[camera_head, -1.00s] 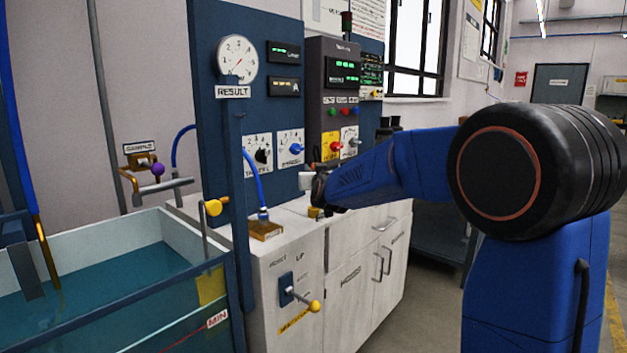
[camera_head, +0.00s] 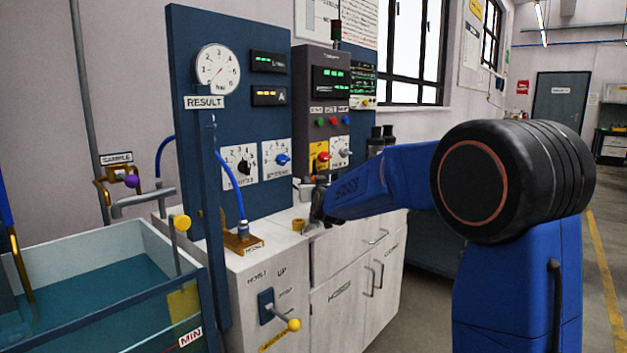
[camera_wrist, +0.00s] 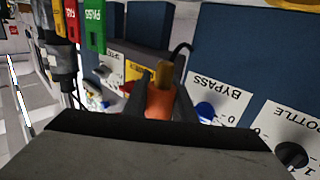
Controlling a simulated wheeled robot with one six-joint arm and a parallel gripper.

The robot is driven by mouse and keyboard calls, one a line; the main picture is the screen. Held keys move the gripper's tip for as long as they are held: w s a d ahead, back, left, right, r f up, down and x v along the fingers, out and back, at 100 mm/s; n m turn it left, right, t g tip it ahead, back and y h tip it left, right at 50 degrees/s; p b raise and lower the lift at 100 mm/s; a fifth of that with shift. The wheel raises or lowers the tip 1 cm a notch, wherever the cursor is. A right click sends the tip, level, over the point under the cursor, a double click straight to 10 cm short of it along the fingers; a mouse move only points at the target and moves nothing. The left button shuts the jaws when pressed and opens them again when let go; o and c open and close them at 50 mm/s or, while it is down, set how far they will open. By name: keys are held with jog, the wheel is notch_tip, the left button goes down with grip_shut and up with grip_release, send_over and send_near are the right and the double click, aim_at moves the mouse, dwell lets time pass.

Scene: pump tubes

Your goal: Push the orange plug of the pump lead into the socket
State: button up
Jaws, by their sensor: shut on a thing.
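My gripper (camera_head: 315,212) is over the worktop by the dark control panel. In the wrist view my gripper (camera_wrist: 160,100) is shut on the orange plug (camera_wrist: 159,103), which sits between its two dark fingers. A brownish-yellow end (camera_wrist: 164,74) sticks out of the plug beyond the fingertips. A black lead (camera_wrist: 184,50) curves up near it. The plug is hidden by my gripper in the head view. I cannot make out the socket for certain in either view.
A small brass-coloured ring-shaped piece (camera_head: 298,225) is on the white worktop (camera_head: 275,243), left of my gripper. A blue hose (camera_head: 238,196) runs to a brass block (camera_head: 243,243). Blue panels with knobs stand behind. A water tank (camera_head: 100,285) is at the left.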

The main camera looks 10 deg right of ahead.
jog(key=shift+f, duration=2.25)
jog(key=shift+f, duration=1.8)
jog(key=shift+r, duration=0.15)
jog(key=shift+r, duration=1.2)
jog(key=shift+f, duration=1.25)
dwell(1.0)
jog(key=o, duration=1.1)
jog(key=shift+f, duration=0.15)
